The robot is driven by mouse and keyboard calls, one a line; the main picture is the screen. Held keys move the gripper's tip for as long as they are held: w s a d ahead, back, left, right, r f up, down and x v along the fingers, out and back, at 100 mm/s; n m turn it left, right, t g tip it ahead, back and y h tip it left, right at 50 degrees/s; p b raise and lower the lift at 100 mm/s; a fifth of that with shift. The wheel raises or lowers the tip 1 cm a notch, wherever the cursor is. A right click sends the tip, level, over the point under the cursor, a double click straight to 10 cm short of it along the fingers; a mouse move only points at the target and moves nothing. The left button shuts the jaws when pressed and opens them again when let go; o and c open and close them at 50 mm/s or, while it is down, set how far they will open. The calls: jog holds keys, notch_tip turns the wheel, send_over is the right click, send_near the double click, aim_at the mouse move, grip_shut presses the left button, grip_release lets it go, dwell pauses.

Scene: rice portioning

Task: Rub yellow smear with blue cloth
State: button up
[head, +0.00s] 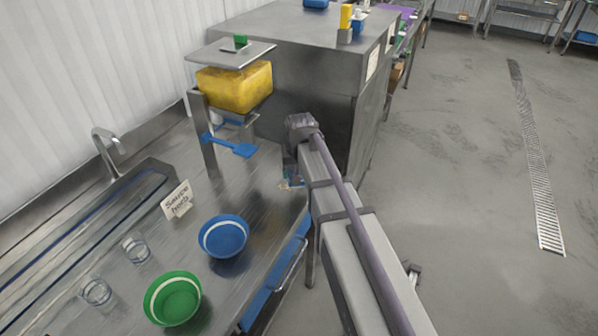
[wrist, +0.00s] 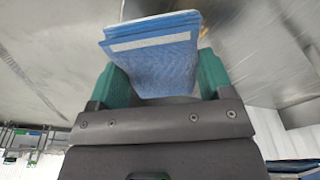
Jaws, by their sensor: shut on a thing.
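My gripper (wrist: 155,82) is shut on a folded blue cloth (wrist: 152,62), which sits between its two teal fingers in the wrist view. The cloth has a pale stripe near its far edge. In the head view my gripper (head: 291,176) is low over the steel counter's right end, partly hidden by my arm. A small yellowish patch (head: 286,185) shows on the counter right beside it, perhaps the yellow smear. A faint yellowish streak (wrist: 288,22) also shows at the upper right of the wrist view. I cannot tell whether the cloth touches the smear.
A blue bowl (head: 224,238) and a green bowl (head: 173,299) stand on the steel counter (head: 205,280). Two clear glasses and a sign (head: 177,200) stand to their left. A large steel cabinet (head: 300,75) stands close behind my gripper.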

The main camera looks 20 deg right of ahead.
aim_at(296, 191)
notch_tip(296, 191, down, 2)
jog(key=shift+w+d+f+b, duration=0.1)
jog(key=shift+w+f+b, duration=0.1)
jog(key=shift+b, duration=0.5)
notch_tip(296, 191, down, 4)
jog(key=b, duration=0.3)
jog(key=shift+s+r+b, duration=0.1)
jog(key=shift+r+b, duration=0.05)
jog(key=shift+b, duration=0.25)
jog(key=shift+w+a+r, duration=0.15)
jog(key=shift+w+a, duration=2.35)
jog(key=shift+a, duration=0.15)
jog(key=shift+s, duration=0.15)
jog(key=shift+s+d, duration=2.05)
jog(key=shift+d, duration=0.15)
jog(key=p, duration=0.1)
jog(key=r+p, duration=0.1)
jog(key=r, duration=0.1)
jog(key=shift+s+d+r+p, duration=0.25)
jog(key=shift+s+d+p, duration=0.1)
jog(key=shift+d+p, duration=0.05)
notch_tip(296, 191, up, 5)
jog(key=p, duration=0.5)
